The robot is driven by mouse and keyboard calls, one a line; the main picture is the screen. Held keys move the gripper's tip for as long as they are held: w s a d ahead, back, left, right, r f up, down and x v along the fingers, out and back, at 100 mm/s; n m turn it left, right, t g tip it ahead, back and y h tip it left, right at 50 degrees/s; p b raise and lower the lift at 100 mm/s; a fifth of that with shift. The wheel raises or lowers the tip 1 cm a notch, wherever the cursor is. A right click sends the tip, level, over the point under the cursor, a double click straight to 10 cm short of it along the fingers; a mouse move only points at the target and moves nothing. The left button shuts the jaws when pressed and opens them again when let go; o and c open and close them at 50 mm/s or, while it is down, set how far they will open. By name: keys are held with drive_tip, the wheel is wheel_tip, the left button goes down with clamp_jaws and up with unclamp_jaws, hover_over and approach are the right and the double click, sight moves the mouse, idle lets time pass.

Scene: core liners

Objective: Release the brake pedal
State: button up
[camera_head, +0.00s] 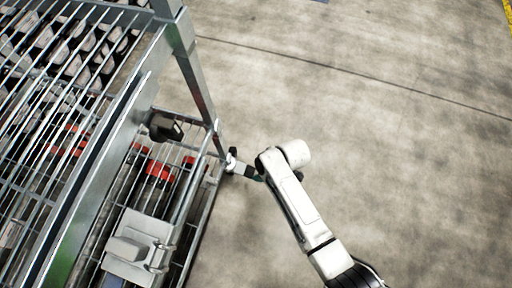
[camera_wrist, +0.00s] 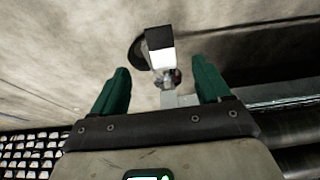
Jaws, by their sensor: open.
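In the wrist view, a pedal-like part (camera_wrist: 160,46) with a white face and dark top sits ahead, between and just beyond my fingertips. I take it to be the brake pedal. A metal bracket joins it from below, and a dark round wheel shows behind it. My gripper (camera_wrist: 161,72) is open, with two green fingers apart and nothing held. I cannot tell whether a finger touches the pedal. In the head view, a small pale part (camera_head: 231,162) at the cart's lower corner is likely the same pedal. My gripper (camera_head: 256,177) reaches it from the right.
A metal cage cart (camera_head: 200,85) fills the left of the head view, with red items (camera_head: 160,171) and a grey box (camera_head: 137,245) inside. The concrete floor (camera_head: 390,150) to the right is clear. In the wrist view, cart rails lie close at right.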

sight(249, 172)
drive_tip(key=b+x, duration=0.6)
drive_tip(key=x, duration=0.4)
drive_tip(key=shift+f, duration=0.25)
clamp_jaws()
drive_tip(key=shift+s+r, duration=0.1)
idle(0.3)
